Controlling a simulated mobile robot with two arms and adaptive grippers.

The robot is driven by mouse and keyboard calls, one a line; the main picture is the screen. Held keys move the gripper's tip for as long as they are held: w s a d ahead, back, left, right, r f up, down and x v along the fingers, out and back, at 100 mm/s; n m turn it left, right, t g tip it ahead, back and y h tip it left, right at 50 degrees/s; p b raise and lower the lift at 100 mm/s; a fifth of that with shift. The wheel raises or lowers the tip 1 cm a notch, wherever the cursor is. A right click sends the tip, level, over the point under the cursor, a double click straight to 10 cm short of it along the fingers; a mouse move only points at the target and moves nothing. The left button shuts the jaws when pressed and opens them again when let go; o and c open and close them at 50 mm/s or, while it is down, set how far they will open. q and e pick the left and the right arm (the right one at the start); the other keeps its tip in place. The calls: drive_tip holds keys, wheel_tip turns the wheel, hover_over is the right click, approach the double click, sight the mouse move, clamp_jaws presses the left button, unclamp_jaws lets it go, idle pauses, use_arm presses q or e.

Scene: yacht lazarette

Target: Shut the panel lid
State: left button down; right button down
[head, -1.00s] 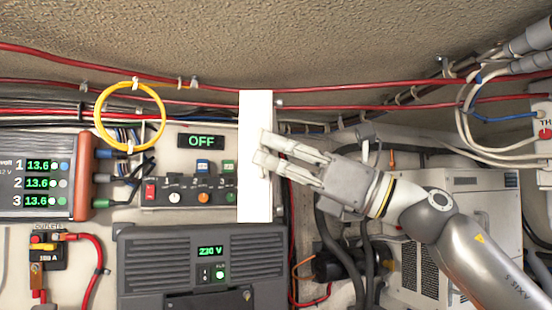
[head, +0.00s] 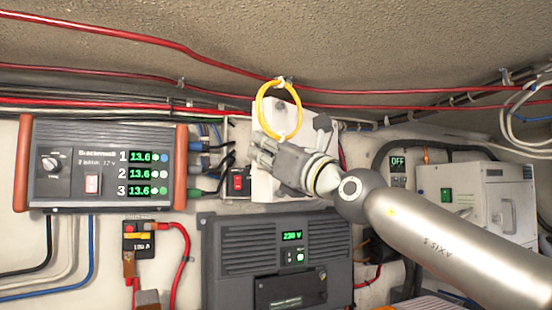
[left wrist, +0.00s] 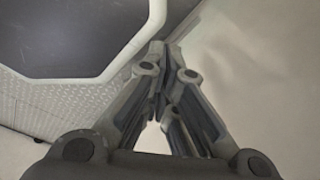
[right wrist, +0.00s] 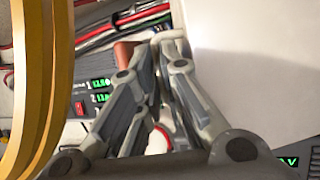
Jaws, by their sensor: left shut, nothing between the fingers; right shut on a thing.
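The white panel lid (head: 262,183) stands out from the wall in the head view and covers most of the switch panel. The switch panel's left end, with a red switch (head: 237,184), shows beside the lid. My right gripper (head: 262,150) is at the lid and shut on it. The right wrist view shows the lid (right wrist: 255,75) as a broad white face right of the fingertips (right wrist: 167,42); the exact grip is hard to see. My left gripper (left wrist: 162,55) is shut and empty in the left wrist view, outside the head view.
A yellow ring (head: 260,111) hangs in front of the lid, close to my right gripper. A charger (head: 107,165) with green displays is at left. A grey 230 V unit (head: 225,270) is below the lid. Red cables (head: 400,92) run above. A white-framed dark panel (left wrist: 70,35) shows near my left gripper.

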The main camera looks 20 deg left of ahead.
drive_tip(key=a, duration=0.2)
drive_tip(key=a+t+b, duration=0.1)
drive_tip(key=shift+s+a+f+m+h, duration=0.2)
drive_tip(key=shift+s+f+m+h, duration=0.05)
drive_tip(key=shift+f+m+h, duration=0.05)
drive_tip(key=c, duration=1.9)
unclamp_jaws()
drive_tip(key=shift+r, duration=0.1)
drive_tip(key=shift+o, duration=0.2)
drive_tip(key=shift+s+a, duration=0.15)
drive_tip(key=shift+r, duration=0.1)
drive_tip(key=shift+d, duration=0.2)
